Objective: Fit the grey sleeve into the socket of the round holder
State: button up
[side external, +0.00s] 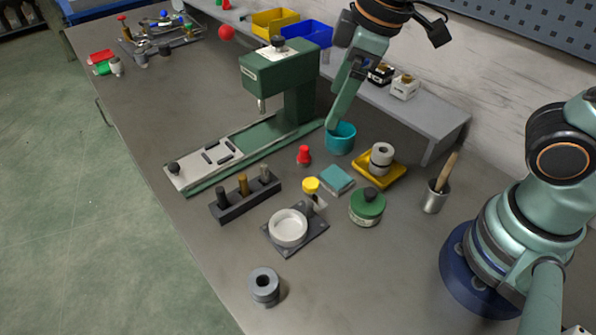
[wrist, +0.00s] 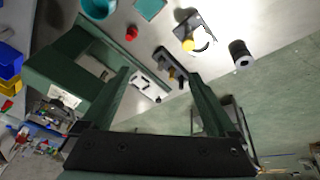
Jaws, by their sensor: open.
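A grey sleeve (side external: 264,289), a short cylinder with an open bore, stands upright at the front of the bench. It shows darker in the wrist view (wrist: 240,54), apart from everything else. The round holder (side external: 288,228) is a white cup-like ring with an open socket on a dark square plate; it shows partly in the wrist view (wrist: 201,38). My gripper (side external: 333,124) is at the back, by the teal cup, far from sleeve and holder. Its fingers are apart and empty in the wrist view (wrist: 160,74).
A yellow tray (side external: 396,174) bears another, lighter grey ringed piece (side external: 381,157). Around the holder are a yellow-topped piece (side external: 311,185), a green jar (side external: 367,207) and a peg block (side external: 246,197). A green press (side external: 293,90) stands behind. The bench around the sleeve is clear.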

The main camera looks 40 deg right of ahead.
jog(key=s+a+f+n+g, duration=0.1)
jog(key=a+f+n, duration=0.1)
jog(key=a+n, duration=0.3)
jog(key=s+a+f+n+g, duration=0.1)
jog(key=s+a+f+n, duration=0.15)
jog(key=a, duration=0.45)
jog(key=n+g+h, duration=0.1)
jog(key=n, duration=0.6)
send_over(265, 278)
jog(key=s, duration=0.1)
jog(key=shift+m, duration=0.25)
notch_tip(265, 278, down, 10)
jog(key=shift+f, duration=0.15)
jog(key=shift+w+a+f, duration=0.1)
jog(key=shift+w+f, duration=0.05)
jog(key=shift+f, duration=1.3)
jog(key=shift+w+a+f, duration=0.1)
jog(key=shift+f, duration=1.3)
grip_shut()
jog(key=shift+r, duration=0.15)
